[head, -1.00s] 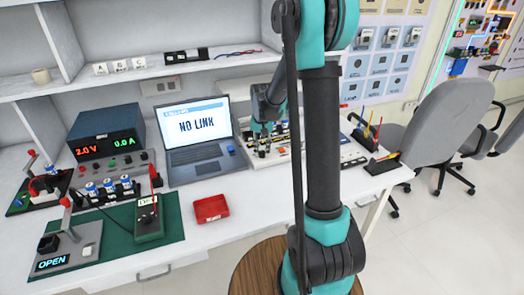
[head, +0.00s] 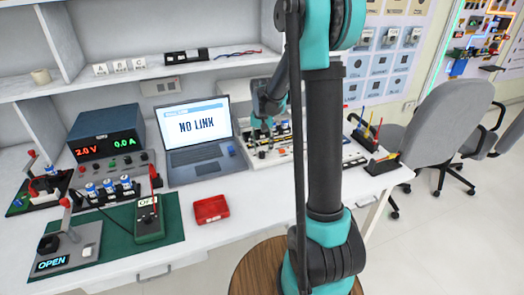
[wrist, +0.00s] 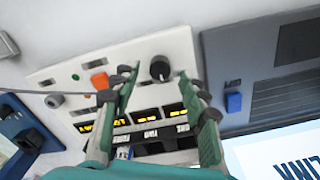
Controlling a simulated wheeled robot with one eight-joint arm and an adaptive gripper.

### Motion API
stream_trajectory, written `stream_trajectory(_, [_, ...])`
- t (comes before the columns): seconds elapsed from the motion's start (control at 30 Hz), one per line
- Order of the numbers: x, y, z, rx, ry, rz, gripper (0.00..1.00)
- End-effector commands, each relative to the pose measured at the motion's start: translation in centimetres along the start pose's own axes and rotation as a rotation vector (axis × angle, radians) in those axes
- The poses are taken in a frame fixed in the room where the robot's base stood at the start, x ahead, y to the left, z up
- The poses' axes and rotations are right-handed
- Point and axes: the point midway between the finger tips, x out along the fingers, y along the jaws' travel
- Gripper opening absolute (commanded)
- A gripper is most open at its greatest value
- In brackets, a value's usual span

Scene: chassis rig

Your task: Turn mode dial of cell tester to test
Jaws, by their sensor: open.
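The cell tester appears as a white panel (wrist: 70,72) in the wrist view, with a round black dial (wrist: 160,68), an orange switch (wrist: 99,80) and several yellow-lit displays. In the head view the tester (head: 283,157) stands right of the laptop, partly hidden by my arm. My gripper (wrist: 158,74) is open, with one fingertip on each side of the dial. I see gaps beside the dial, but cannot tell how deep the fingers reach. The dial's setting is not readable.
The laptop (head: 205,158) showing NO LINK stands close beside the tester, with a small blue object (wrist: 234,102) on it. A red tray (head: 211,210) lies in front. A tool holder (head: 382,164) is at the right. The white bench between the tray and my arm is clear.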

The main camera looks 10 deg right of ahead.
Motion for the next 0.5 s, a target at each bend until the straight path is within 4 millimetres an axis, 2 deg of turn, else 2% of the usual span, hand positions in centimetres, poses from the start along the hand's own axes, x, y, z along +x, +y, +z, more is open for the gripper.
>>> stream_trajectory(0.3, [-6.4, 0.0, 0.0, 0.0, 0.0, 0.0, 0.44])
stream_trajectory(0.5, [-9.1, 0.0, 0.0, 0.0, 0.0, 0.0, 0.44])
